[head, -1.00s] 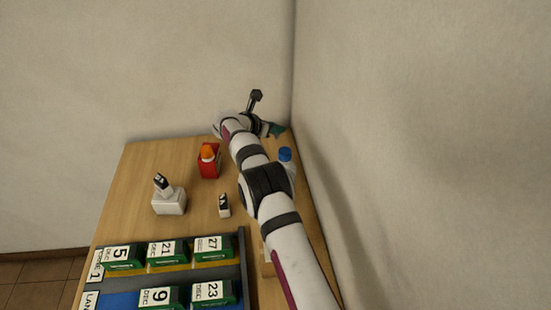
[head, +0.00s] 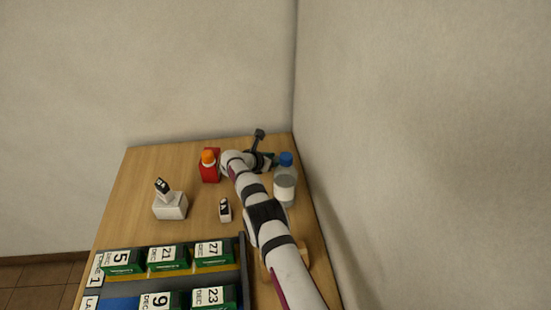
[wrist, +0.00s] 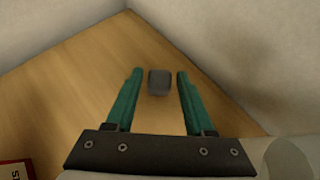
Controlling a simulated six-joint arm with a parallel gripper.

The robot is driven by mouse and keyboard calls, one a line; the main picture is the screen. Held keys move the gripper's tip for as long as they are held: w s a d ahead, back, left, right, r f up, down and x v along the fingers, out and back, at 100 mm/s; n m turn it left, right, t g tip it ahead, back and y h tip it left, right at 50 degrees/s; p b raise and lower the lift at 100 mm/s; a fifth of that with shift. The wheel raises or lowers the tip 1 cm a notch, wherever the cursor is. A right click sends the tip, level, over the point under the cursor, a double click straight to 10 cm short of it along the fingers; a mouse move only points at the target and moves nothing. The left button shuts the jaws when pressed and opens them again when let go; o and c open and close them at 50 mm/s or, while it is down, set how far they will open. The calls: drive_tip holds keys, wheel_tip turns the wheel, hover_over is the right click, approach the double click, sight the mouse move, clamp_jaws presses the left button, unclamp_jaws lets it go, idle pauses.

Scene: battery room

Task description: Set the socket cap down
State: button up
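The socket cap, a small dark grey block (wrist: 159,82), shows in the wrist view between my gripper's two green fingers, near their tips. It appears to rest on the wooden table (wrist: 70,85). My gripper (wrist: 159,72) is open, with a visible gap on each side of the cap. In the head view my gripper (head: 268,159) is at the far right of the table, low and partly hidden by my arm. The cap cannot be made out in that view.
A clear bottle with a blue cap (head: 285,187) stands close to my gripper, by the right wall. A red container with an orange top (head: 210,170) stands left of my arm. A white block (head: 170,207), a small white item (head: 225,211) and a battery rack (head: 243,270) are nearer.

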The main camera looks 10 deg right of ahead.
drive_tip(key=shift+o, duration=0.6)
drive_tip(key=shift+r, duration=0.1)
drive_tip(key=shift+s+a+r, duration=0.15)
drive_tip(key=shift+r, duration=0.05)
drive_tip(key=v, duration=1.1)
drive_tip(key=shift+s+r, duration=0.15)
drive_tip(key=shift+r, duration=0.05)
